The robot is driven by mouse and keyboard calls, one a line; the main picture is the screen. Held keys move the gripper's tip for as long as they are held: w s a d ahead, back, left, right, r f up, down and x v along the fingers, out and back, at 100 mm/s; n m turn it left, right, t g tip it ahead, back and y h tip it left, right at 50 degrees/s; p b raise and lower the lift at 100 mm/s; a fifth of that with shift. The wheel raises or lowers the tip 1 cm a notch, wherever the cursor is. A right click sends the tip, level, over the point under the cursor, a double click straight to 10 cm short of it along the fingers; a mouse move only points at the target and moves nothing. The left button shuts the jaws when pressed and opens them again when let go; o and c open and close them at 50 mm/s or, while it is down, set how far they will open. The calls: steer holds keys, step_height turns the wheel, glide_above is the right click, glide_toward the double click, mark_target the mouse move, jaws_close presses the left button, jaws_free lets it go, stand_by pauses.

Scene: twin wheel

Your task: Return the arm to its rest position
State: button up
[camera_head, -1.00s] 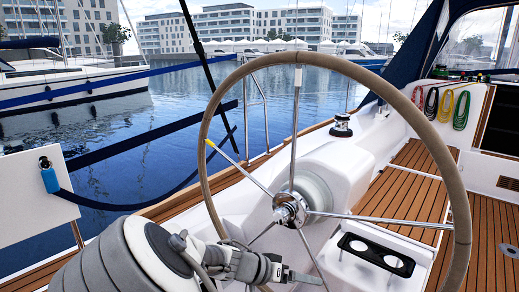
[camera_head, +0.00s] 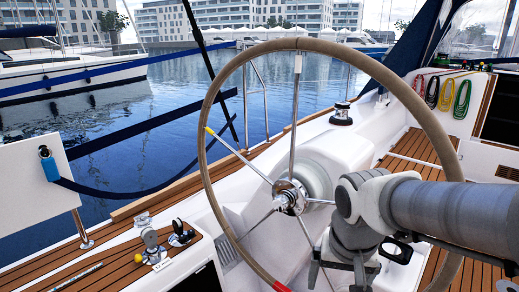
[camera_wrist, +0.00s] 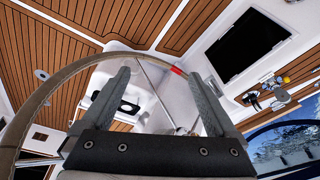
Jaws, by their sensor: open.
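My arm comes in from the right in the head view and bends down in front of the steering wheel's lower right. My gripper points down near the bottom edge there, and its fingers are hard to make out. In the wrist view my gripper (camera_wrist: 157,75) shows two grey fingers wide apart with nothing held. The wheel (camera_head: 222,87) has a tan rim, metal spokes, a yellow mark at the left and a red mark at the bottom. In the wrist view the rim (camera_wrist: 75,68) passes beyond the fingers, with the red mark between them.
A winch (camera_head: 341,115) sits on the white coaming, and coiled ropes (camera_head: 446,95) hang at the right. Teak deck (camera_head: 425,148) lies right of the wheel. A blue strap (camera_head: 150,130) runs along the left.

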steer(key=s+r+n+t, duration=0.3)
steer(key=s+r, duration=0.3)
steer(key=s, duration=0.1)
step_height(320, 180, up, 24)
steer(key=p, duration=2.3)
steer(key=shift+f+p, duration=0.25)
steer(key=shift+p, duration=0.15)
steer(key=shift+s+d, duration=0.1)
